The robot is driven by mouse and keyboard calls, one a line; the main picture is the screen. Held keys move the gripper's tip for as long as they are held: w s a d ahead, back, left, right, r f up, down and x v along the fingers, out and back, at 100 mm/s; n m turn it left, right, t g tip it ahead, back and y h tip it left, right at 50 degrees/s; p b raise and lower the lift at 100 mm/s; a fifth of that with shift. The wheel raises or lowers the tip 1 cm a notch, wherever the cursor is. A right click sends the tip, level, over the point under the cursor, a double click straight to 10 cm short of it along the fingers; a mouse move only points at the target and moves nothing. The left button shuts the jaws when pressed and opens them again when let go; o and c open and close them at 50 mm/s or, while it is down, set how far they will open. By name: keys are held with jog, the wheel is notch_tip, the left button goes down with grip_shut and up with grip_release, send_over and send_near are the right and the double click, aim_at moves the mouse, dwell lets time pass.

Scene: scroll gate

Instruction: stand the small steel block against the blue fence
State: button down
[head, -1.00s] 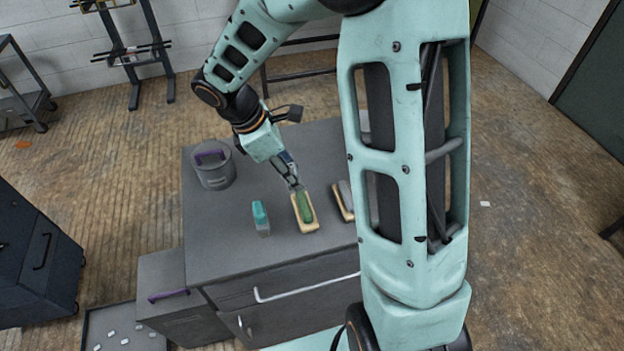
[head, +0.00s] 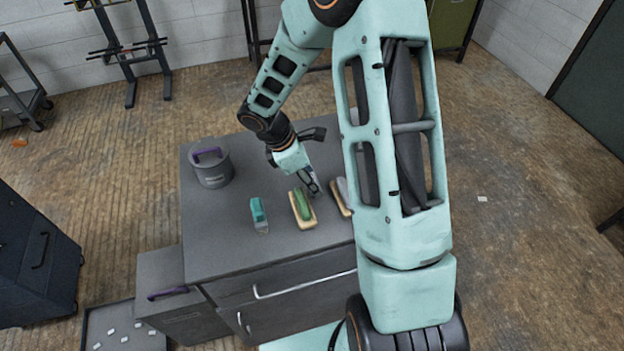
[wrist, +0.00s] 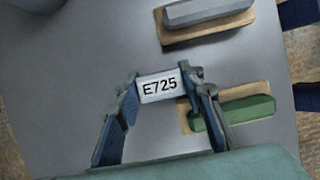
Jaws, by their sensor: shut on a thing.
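My gripper (head: 314,187) is low over the grey table, just behind and right of the green block. In the wrist view my gripper (wrist: 160,92) is shut on a small pale piece marked E725 (wrist: 159,86), held between the fingertips. I cannot tell whether its body is steel; only the labelled face shows. One finger overlaps the green block (wrist: 236,112) on its wooden base. A teal-topped grey piece (head: 258,213) stands on the table left of the green block. I cannot make out a clear blue fence.
A grey block (wrist: 207,10) lies on a wooden base beyond the gripper. A grey canister with a purple handle (head: 210,165) stands at the table's back left. The table (head: 225,235) is clear at front left. A tray of pale pieces (head: 122,325) is on the floor.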

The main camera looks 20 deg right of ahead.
jog(key=c, duration=1.3)
grip_release()
jog(key=shift+f, duration=0.1)
